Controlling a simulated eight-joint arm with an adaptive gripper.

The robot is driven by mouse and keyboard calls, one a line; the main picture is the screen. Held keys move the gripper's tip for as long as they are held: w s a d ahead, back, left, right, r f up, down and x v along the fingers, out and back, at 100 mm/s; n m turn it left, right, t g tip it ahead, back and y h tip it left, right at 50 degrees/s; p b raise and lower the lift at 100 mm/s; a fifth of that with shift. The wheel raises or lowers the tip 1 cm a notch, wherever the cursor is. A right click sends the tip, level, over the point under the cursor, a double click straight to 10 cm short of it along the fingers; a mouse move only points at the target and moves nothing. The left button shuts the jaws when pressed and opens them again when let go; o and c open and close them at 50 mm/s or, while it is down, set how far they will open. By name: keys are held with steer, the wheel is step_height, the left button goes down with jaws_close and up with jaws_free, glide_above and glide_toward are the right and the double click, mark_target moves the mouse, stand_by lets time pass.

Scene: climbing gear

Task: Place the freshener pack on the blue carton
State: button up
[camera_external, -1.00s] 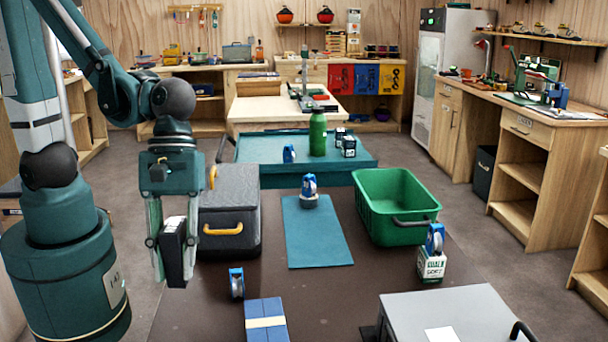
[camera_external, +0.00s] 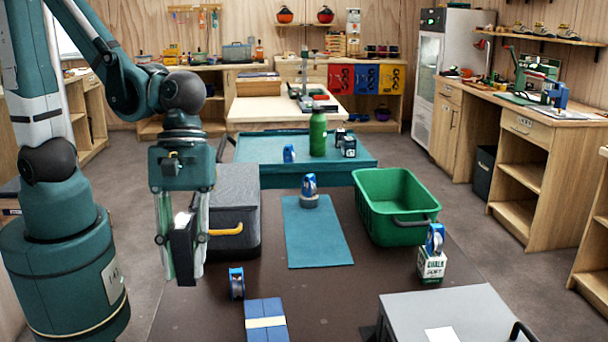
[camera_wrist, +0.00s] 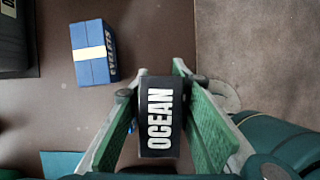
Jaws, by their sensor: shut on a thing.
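My gripper (camera_external: 184,240) is shut on the freshener pack (camera_external: 183,250), a dark box. In the wrist view the pack (camera_wrist: 158,117) shows white "OCEAN" lettering between my green finger pads. The pack hangs above the left part of the brown table, clear of the other things. The blue carton (camera_external: 265,320), with a cream band around it, lies on the table at the front, to the right of and below the pack. In the wrist view the carton (camera_wrist: 93,70) is at the upper left, apart from the pack, with nothing on top.
A blue pulley (camera_external: 236,283) stands between the pack and the carton. A dark case (camera_external: 232,205) is behind my gripper. A grey box (camera_external: 450,318) stands front right, a green crate (camera_external: 397,207) farther back. A teal mat (camera_external: 315,235) lies mid-table with a pulley-like item on it.

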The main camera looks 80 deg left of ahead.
steer(key=w+d+r+p, duration=0.3)
steer(key=w+d+p, duration=0.1)
steer(key=w, duration=0.3)
steer(key=w+d+r+p, duration=0.3)
steer(key=w+d+p, duration=0.1)
steer(key=w, duration=0.2)
steer(key=shift+w+d+n+p, duration=0.3)
steer(key=shift+w+d, duration=0.05)
steer(key=shift+w, duration=0.05)
steer(key=shift+f, duration=0.1)
glide_toward(266, 340)
steer(key=shift+s+d, duration=0.1)
steer(key=shift+d, duration=0.7)
steer(key=shift+f, duration=0.1)
steer(key=shift+f+b, duration=0.4)
steer(key=shift+f, duration=1.6)
steer(key=shift+f, duration=0.15)
steer(key=o, duration=0.9)
